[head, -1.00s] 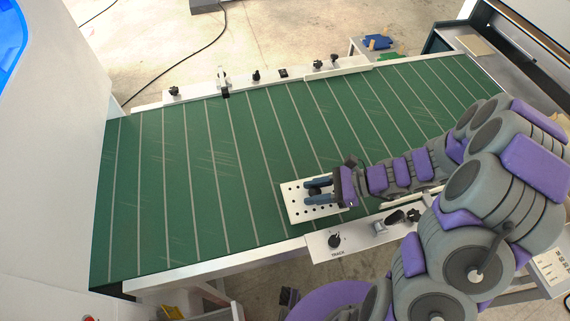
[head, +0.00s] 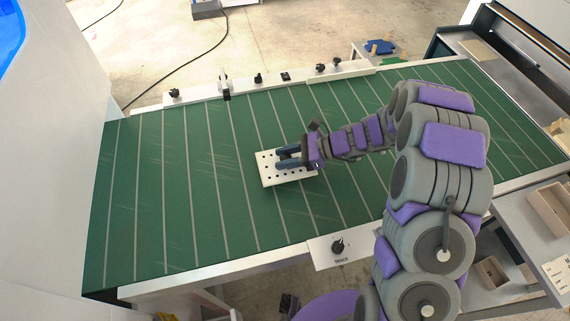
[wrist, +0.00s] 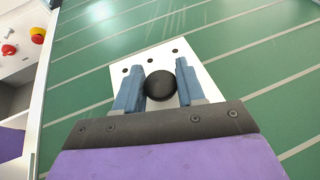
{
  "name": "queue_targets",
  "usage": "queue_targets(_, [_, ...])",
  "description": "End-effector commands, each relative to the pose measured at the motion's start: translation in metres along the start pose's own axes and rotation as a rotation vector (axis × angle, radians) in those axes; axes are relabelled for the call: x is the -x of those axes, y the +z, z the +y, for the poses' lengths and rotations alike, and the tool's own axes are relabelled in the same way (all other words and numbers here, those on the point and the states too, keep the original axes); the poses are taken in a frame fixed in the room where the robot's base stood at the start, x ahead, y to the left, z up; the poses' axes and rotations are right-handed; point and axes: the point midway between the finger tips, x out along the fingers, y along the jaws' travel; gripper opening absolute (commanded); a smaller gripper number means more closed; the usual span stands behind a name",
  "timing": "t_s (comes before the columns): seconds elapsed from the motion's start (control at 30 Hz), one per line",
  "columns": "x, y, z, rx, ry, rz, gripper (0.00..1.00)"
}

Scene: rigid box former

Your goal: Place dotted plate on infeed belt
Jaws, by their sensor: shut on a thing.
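The dotted plate (head: 270,177) is a white rectangle with rows of dark holes, over the middle of the green infeed belt (head: 185,190). It also shows in the wrist view (wrist: 205,88), with a round black knob (wrist: 160,86) on it. My gripper (head: 284,158) is over the plate, its blue fingers on either side of the knob. In the wrist view my gripper (wrist: 158,84) is shut on this knob. I cannot tell whether the plate touches the belt or hangs just above it. Part of the plate is hidden by my gripper.
A white rail with several black knobs (head: 258,79) runs along the belt's far edge. A panel marked TRACK (head: 338,250) is on the near edge. A wooden tray (head: 550,212) is at the right. The belt's left part is bare.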

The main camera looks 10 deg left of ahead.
Motion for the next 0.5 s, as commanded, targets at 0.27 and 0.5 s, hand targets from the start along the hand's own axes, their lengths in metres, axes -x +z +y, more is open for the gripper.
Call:
queue_targets(0.27, [-0.015,-0.034,-0.001,-0.003,0.000,0.000,0.01])
queue_targets(0.5, [-0.015,-0.032,0.000,-0.001,0.000,0.001,0.01])
